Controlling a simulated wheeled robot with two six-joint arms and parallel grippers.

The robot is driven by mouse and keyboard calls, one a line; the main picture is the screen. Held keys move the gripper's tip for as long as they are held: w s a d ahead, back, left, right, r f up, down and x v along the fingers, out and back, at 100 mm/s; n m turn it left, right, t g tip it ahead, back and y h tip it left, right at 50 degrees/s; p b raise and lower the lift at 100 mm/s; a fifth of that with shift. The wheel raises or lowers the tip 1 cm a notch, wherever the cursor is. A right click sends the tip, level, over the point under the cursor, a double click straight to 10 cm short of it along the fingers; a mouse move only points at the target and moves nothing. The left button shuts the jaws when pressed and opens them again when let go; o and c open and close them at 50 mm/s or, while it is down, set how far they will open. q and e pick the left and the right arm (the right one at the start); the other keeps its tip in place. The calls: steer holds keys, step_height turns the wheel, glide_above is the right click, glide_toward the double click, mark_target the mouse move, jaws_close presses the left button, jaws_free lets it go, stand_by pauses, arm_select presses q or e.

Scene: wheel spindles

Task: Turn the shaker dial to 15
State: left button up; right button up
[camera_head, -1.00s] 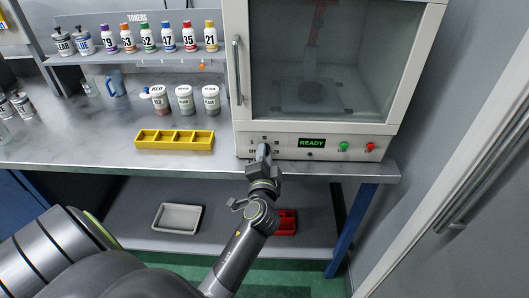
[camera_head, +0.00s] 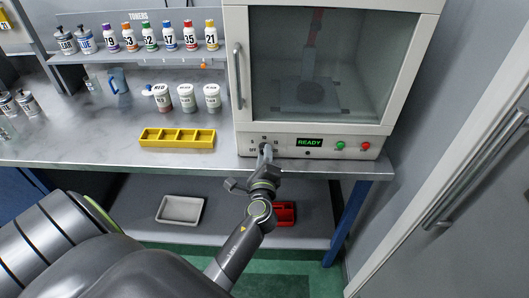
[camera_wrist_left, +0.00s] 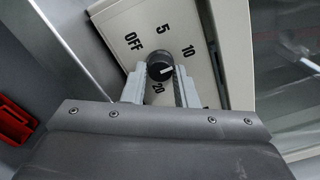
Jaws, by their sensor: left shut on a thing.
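The shaker dial (camera_wrist_left: 158,66) is a dark round knob on the pale front panel of the shaker (camera_head: 240,142). In the left wrist view its white mark points right and slightly down, below the printed 10. OFF, 5, 10 and 20 are readable around it; the 15 is not visible, and the right finger covers part of the panel there. My left gripper (camera_wrist_left: 163,72) has a finger on each side of the dial and is shut on it. In the head view the gripper (camera_head: 265,154) hides most of the dial. My right gripper is not in view.
The shaker's READY display (camera_head: 309,142), green button (camera_head: 340,146) and red button (camera_head: 366,146) are right of the dial. A yellow tray (camera_head: 177,138) is on the bench to the left. A grey tray (camera_head: 180,209) and a red tray (camera_head: 287,213) are on the lower shelf.

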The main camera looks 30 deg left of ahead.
arm_select(q)
steer(key=m+p, duration=0.3)
steer(key=m, duration=0.3)
steer(key=shift+r+m, duration=0.1)
steer(key=shift+m, duration=0.2)
steer(key=m+p, duration=0.2)
steer(key=m, duration=0.3)
steer(key=shift+a, duration=0.1)
steer(key=shift+m+p, duration=0.3)
steer(key=shift+m, duration=0.1)
steer(key=o, duration=1)
steer(key=shift+f, duration=0.2)
steer(key=shift+s, duration=0.1)
